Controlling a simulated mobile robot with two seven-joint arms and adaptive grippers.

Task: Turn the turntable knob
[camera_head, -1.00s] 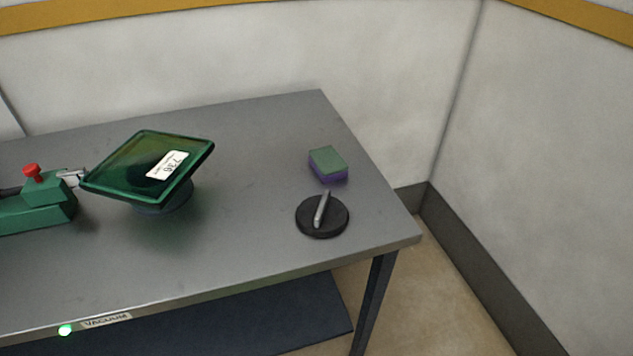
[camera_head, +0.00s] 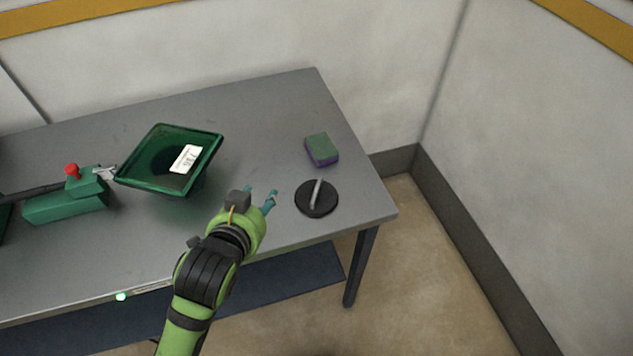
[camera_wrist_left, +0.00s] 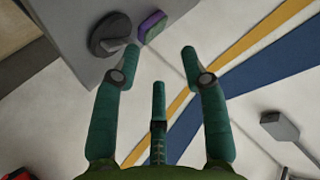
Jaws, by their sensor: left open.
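The turntable knob (camera_head: 317,198) is a round black disc with a grey bar handle standing across it, near the right end of the grey table. It also shows in the left wrist view (camera_wrist_left: 108,36) at the upper left, beyond the fingers. My left gripper (camera_head: 260,195) is to the left of the knob, above the table's front part, apart from it. Its teal fingers (camera_wrist_left: 158,70) are open and empty. A green square tilted tray (camera_head: 160,160) with a white label sits on a round base left of the gripper. My right gripper does not show.
A green and purple sponge (camera_head: 321,149) lies just behind the knob. A green device with a red button (camera_head: 72,170) stands at the left. The table's right edge (camera_head: 365,150) is close to the knob. The table's back middle is clear.

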